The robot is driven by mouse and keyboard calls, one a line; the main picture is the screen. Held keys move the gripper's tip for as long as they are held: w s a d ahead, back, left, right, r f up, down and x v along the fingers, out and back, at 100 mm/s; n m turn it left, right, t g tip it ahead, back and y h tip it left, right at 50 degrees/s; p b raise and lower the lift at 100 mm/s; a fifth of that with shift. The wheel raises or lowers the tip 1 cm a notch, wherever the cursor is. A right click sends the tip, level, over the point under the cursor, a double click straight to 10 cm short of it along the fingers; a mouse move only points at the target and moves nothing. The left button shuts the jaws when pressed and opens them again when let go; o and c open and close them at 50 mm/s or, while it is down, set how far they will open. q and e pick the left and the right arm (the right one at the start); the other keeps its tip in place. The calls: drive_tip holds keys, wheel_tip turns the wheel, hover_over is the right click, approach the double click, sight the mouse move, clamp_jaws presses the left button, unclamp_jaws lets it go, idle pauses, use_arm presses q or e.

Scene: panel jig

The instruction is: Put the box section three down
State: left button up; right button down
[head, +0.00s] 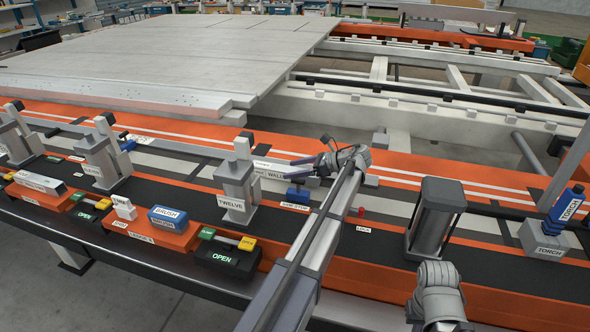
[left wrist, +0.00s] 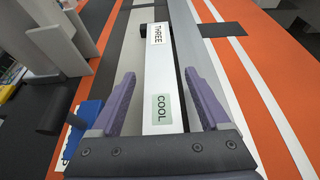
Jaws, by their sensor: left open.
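The box section three (left wrist: 157,72) is a long pale bar with a THREE label and a green COOL label. In the left wrist view it runs lengthwise between my left gripper's purple fingers (left wrist: 160,66), with a visible gap on each side. It appears to lie along the grey strip beside a raised grey rail (left wrist: 206,14). In the head view my left gripper (head: 301,168) is open over the bench's middle strip, near the WALL label. My right gripper's fingers do not show.
A TWELVE clamp (head: 236,190) stands left of my left gripper, and a blue stop (head: 297,195) sits just below it. A dark-framed grey block (head: 436,217) and a blue torch (head: 567,203) on its stand are to the right. A BRUSH box (head: 168,218) is at the front left.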

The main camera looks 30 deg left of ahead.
use_arm(q)
drive_tip(key=shift+r, duration=0.15)
drive_tip(key=shift+d+r+p, duration=0.15)
drive_tip(key=shift+p, duration=0.15)
drive_tip(key=p+v, duration=0.4)
drive_tip(key=v, duration=0.6)
drive_tip(key=shift+w+d+r, duration=0.1)
drive_tip(key=shift+d, duration=0.15)
drive_tip(key=shift+w+d+r, duration=0.1)
drive_tip(key=shift+d, duration=0.45)
